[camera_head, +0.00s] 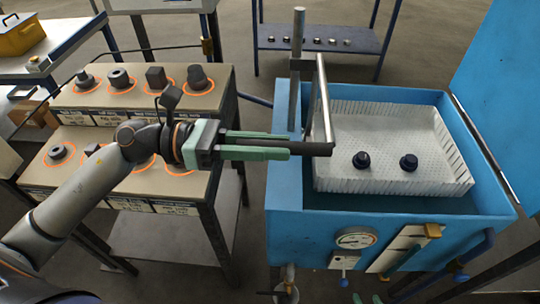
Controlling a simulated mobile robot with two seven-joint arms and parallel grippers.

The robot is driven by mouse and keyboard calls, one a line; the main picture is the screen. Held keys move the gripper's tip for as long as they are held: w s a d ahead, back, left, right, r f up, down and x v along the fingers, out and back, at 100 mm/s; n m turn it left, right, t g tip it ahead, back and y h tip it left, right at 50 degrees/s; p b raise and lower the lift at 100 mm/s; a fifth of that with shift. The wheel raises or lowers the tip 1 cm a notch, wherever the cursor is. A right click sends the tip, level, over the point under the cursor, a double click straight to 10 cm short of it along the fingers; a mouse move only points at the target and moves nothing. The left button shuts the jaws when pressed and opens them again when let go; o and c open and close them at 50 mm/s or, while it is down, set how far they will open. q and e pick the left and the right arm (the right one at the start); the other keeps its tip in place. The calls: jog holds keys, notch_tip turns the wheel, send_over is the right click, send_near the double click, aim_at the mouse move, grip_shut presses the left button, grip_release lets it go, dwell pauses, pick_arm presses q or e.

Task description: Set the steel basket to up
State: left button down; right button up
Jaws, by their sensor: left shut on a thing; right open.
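The steel basket (345,172) is a pale perforated tray with ribbed walls. It sits within the opening of the blue tank (330,255), and I cannot tell its exact height. Two dark round parts (361,160) (408,162) lie on its floor. A steel bar (324,100) stands at its left side, with a dark grip (315,149) running left from its lower end. My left gripper (294,146), with green fingers, is shut on this dark grip, left of the basket. My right gripper is out of view.
An upright post (297,70) stands at the tank's back left. The open blue lid (500,90) is at the right. A gauge (355,239) and levers are on the front. A stepped rack (225,85) with several dark parts stands left, under my arm.

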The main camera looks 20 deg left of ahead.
pick_arm(q)
notch_tip(320, 180, up, 3)
jog(key=shift+r+p, duration=0.1)
jog(key=shift+p, duration=0.35)
jog(key=shift+r, duration=0.6)
pick_arm(e)
jog(key=shift+s+d+r+h, duration=0.15)
jog(key=shift+s+d+h, duration=0.15)
jog(key=shift+s+d, duration=0.55)
pick_arm(q)
jog(key=c, duration=1.1)
grip_release()
jog(key=o, duration=0.4)
jog(key=shift+f, duration=0.15)
pick_arm(e)
jog(key=shift+a, duration=0.15)
pick_arm(q)
jog(key=shift+f, duration=0.1)
pick_arm(e)
jog(key=shift+w, duration=0.1)
pick_arm(q)
jog(key=shift+a, duration=0.15)
